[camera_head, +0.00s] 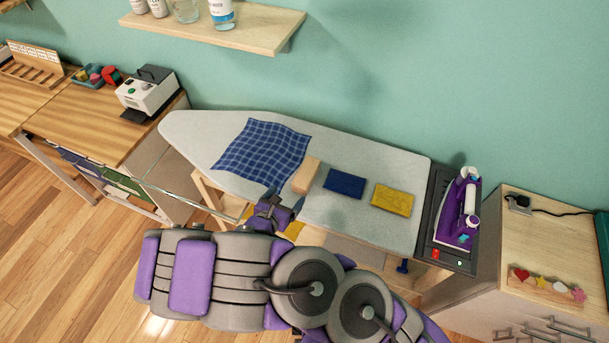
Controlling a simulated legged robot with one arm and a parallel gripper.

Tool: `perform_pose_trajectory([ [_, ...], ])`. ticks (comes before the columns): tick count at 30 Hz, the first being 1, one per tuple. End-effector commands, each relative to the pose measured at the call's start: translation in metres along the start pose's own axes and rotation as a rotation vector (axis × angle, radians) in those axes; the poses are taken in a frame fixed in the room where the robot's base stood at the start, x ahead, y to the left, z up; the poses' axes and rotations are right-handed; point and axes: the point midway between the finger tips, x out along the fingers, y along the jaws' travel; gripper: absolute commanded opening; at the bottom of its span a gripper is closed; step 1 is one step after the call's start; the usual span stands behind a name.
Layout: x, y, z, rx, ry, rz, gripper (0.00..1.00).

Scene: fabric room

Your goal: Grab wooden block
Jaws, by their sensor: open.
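The wooden block (306,175) is a small light-brown piece lying on the grey ironing board (190,135), near its middle. My gripper (283,205) is at the board's front edge, just below and left of the block in the picture. It is open, with no object visible between its fingers. It looks close to the block, but I cannot tell whether they touch. My arm hides part of the board's front edge and what is under it.
A blue checked cloth (262,150) lies left of the block. A folded navy cloth (345,183) and a folded yellow cloth (392,199) lie to its right. A purple iron (460,210) stands at the board's right end. A shelf (215,28) hangs above.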

Motion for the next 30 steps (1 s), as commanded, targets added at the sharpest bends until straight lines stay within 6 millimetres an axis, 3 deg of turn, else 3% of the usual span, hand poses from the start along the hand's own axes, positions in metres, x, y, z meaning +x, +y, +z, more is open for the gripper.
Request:
perform_pose_trajectory([
  [12,0.066,-0.001,-0.001,0.001,0.000,-0.005,0.87],
  [20,0.082,-0.002,0.001,0.001,0.001,-0.004,0.87],
  [30,0.124,-0.006,0.009,0.004,-0.001,-0.003,0.87],
])
